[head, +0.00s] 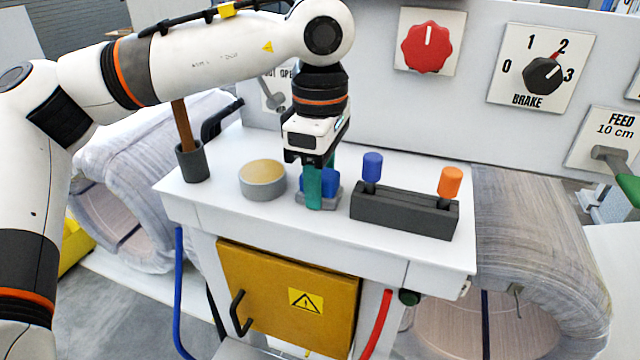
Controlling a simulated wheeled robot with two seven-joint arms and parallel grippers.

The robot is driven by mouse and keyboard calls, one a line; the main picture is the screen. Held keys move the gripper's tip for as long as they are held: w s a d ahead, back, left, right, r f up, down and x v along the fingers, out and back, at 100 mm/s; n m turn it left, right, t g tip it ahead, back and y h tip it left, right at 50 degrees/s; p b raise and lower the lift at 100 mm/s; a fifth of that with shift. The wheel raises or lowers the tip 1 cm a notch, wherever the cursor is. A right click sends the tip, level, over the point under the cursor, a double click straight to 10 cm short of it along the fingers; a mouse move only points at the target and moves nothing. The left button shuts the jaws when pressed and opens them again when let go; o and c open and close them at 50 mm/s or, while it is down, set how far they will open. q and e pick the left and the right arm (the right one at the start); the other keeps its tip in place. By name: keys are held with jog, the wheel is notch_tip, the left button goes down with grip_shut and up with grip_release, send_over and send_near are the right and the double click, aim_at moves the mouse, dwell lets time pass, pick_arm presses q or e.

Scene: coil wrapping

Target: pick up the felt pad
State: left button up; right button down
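A small blue block, which I take to be the felt pad (332,183), sits in a shallow grey holder (332,198) on the white bench top. My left gripper (318,186) points down over it. One teal finger stands in front of the blue block and covers its middle. The other finger shows only in part behind it, so the block appears to lie between them. Whether the fingers press on it I cannot tell. My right gripper is not in view.
A round grey tin with a tan top (263,180) stands just left of the holder. A dark cup with a wooden handle (192,162) is farther left. A dark rack with blue and orange pegs (402,212) stands close on the right. A control panel (470,95) rises behind.

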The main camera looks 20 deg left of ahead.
pick_arm(q)
jog(key=shift+c, duration=0.8)
jog(key=shift+r+b, duration=0.35)
jog(key=shift+r, duration=0.15)
notch_tip(320, 180, up, 8)
jog(key=shift+f+b, duration=0.1)
jog(key=shift+b, duration=0.9)
jog(key=shift+r, duration=0.6)
jog(key=o, duration=0.4)
jog(key=c, duration=0.3)
